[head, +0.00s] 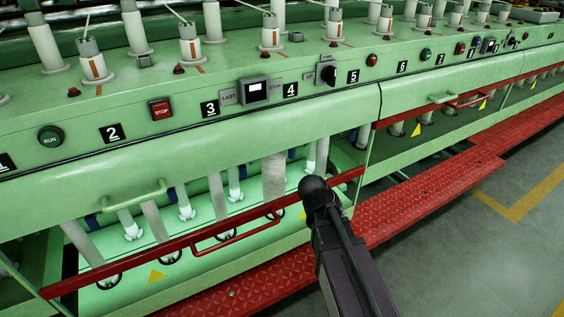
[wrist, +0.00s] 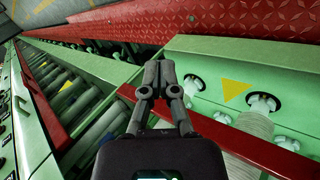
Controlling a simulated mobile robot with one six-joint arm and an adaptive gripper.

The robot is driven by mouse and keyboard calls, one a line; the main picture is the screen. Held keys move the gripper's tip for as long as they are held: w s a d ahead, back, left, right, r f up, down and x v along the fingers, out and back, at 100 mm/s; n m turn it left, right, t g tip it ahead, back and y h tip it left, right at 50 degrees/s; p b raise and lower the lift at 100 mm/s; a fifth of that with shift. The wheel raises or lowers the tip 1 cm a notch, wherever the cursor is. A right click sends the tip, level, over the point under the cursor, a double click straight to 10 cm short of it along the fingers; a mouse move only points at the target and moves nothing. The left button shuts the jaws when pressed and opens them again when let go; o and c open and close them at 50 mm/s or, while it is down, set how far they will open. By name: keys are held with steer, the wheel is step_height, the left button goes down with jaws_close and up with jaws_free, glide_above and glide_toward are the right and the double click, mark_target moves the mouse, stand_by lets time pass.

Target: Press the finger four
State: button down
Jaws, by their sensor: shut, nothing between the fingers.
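A black label with a white 4 (head: 290,89) is on the sloping green machine front in the head view. A grey box with a small lit window (head: 255,91) is just left of it, and a black knob (head: 327,74) is to its right. My gripper (wrist: 160,72) is shut and empty in the wrist view, over the red rail and the lower green housing. In the head view my dark arm rises from the bottom, below and right of the 4 label; the fingertips cannot be made out there. The 4 label cannot be made out in the wrist view.
A red STOP button (head: 161,109) and a green RUN button (head: 50,138) are left along the front. A red rail (head: 195,235) and green handle (head: 135,195) stick out below. A red tread step (head: 430,200) runs along the machine. Grey floor (head: 525,230) is clear at right.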

steer(key=w+a+r+n+t+h+b, duration=0.1)
steer(key=w+a+r+n+t+b, duration=0.15)
steer(key=a, duration=0.35)
steer(key=w+a+r+n+t+h+b, duration=0.1)
steer(key=w+a+r+n+t+h, duration=0.1)
steer(key=w+a+t, duration=0.3)
steer(key=n+t+b, duration=0.2)
steer(key=n+t, duration=0.2)
glide_toward(283, 156)
steer(key=s+r, duration=0.2)
steer(key=s, duration=0.1)
steer(key=shift+d+r+y, duration=0.2)
steer(key=shift+y, duration=0.2)
steer(key=shift+x, duration=4.9)
steer(key=shift+r, duration=0.1)
steer(key=shift+d, duration=0.15)
